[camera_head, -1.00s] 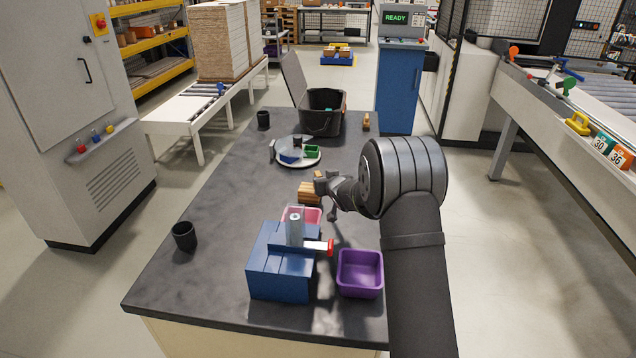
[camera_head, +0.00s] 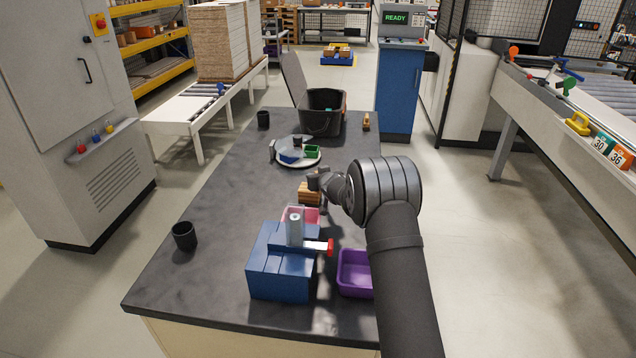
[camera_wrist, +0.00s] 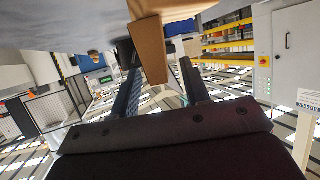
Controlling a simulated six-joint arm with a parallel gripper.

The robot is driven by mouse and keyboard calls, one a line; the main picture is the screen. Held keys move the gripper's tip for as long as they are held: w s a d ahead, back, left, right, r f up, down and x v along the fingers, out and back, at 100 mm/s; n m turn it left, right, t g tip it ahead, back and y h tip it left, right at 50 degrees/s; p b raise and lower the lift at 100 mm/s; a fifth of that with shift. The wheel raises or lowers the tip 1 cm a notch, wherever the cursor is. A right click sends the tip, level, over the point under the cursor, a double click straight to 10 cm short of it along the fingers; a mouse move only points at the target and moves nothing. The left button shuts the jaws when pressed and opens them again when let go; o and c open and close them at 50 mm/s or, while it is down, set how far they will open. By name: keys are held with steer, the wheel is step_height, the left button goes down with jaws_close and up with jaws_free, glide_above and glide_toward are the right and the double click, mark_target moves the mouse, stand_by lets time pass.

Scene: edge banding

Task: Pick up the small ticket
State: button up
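My gripper (camera_head: 320,184) is over the dark table, right beside a small wooden block (camera_head: 308,194). In the wrist view its two fingers (camera_wrist: 159,68) stand apart. A brown, flat-sided piece (camera_wrist: 148,48), which looks like the wooden block, shows between and beyond them; I cannot tell if they touch it. I cannot make out the small ticket for sure. A white strip with a red end (camera_head: 322,247) sticks out of the blue box-like device (camera_head: 283,272). Two numbered tags, teal (camera_head: 602,143) and orange (camera_head: 617,155), are far right on the conveyor frame.
A pink tray (camera_head: 309,214) stands behind the blue device, and a purple bin (camera_head: 354,276) to its right. A round plate with small bins (camera_head: 297,150), a black bin (camera_head: 322,115) and black cups (camera_head: 184,236) are also on the table.

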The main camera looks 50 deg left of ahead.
jaws_close()
steer(key=shift+r, duration=0.1)
steer(key=shift+r, duration=0.5)
steer(key=w+d+r, duration=0.5)
steer(key=d+r, duration=0.4)
steer(key=r, duration=0.1)
steer(key=shift+s+a+f, duration=1.15)
steer(key=shift+a+f, duration=0.7)
steer(key=shift+s+a+f, duration=1.2)
steer(key=shift+a+f, duration=0.6)
steer(key=shift+a, duration=0.05)
steer(key=shift+s+a+f, duration=1.15)
steer(key=shift+a+f, duration=0.7)
